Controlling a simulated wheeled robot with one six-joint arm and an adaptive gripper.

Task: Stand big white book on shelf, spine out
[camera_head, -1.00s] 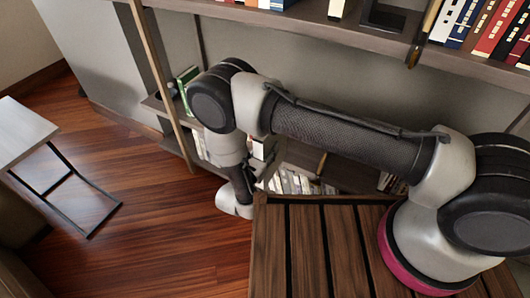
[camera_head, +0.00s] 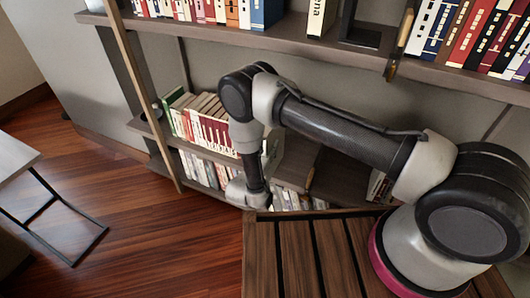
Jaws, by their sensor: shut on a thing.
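My arm reaches left and down in front of the bookshelf. My gripper (camera_head: 267,186) is small and mostly hidden beside my wrist, near the lower shelf; its fingertips cannot be made out. A pale, flat piece just right of my wrist appears to be the big white book (camera_head: 273,148), shut in my gripper. Most of it is hidden by my arm, so its spine direction and tilt cannot be told. The lower shelf (camera_head: 345,181) has a bare stretch right of the held book.
Several books (camera_head: 203,122) stand on the middle shelf at left, with more books (camera_head: 202,168) below. The upper shelf (camera_head: 290,28) holds books, a white book marked "nana" (camera_head: 321,17) and a dark bookend (camera_head: 360,36). A side table (camera_head: 14,155) stands left. Floor between is clear.

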